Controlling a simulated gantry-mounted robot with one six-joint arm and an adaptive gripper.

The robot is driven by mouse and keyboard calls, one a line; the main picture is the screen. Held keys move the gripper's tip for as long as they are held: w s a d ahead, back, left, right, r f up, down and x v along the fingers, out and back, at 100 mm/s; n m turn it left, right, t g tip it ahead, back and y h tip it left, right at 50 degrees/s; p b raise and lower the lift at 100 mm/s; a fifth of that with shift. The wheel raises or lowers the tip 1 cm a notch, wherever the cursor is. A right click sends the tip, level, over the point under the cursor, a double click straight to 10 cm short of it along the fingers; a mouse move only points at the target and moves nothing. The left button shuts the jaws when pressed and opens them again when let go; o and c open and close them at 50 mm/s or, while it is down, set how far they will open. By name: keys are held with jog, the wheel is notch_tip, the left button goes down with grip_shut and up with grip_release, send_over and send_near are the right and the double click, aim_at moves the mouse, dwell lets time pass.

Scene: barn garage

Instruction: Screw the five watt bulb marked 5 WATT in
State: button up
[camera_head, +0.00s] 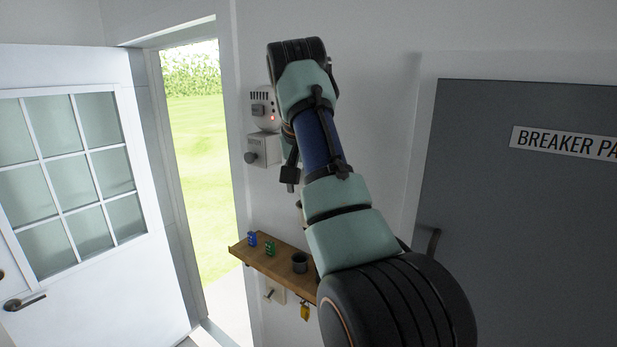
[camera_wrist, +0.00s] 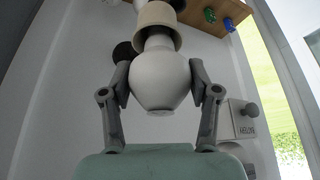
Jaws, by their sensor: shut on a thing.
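A white round bulb (camera_wrist: 160,82) is between the fingers of my gripper (camera_wrist: 160,72) in the wrist view. The gripper is shut on it, one finger on each side of the globe. The bulb's narrow neck points at a cream cup-shaped socket (camera_wrist: 158,14), and its top end is hidden at the socket's mouth. I cannot tell whether the threads are engaged. No marking is legible on the bulb. In the head view my arm hides the bulb and the socket.
A wooden shelf (camera_head: 272,264) holds a blue item (camera_head: 252,239), a green item (camera_head: 269,248) and a dark cup (camera_head: 299,262). Wall boxes (camera_head: 263,149) with a knob are beside my arm. A grey breaker panel door (camera_head: 520,240) is right; an open white door (camera_head: 75,180) is left.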

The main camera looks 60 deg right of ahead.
jog(key=shift+f, duration=0.1)
jog(key=m+g+p, duration=0.2)
jog(key=m+p, duration=0.3)
jog(key=shift+f+m+g+p, duration=0.15)
jog(key=shift+m+g+p, duration=0.15)
jog(key=shift+m, duration=0.2)
dwell(0.3)
jog(key=o, duration=0.9)
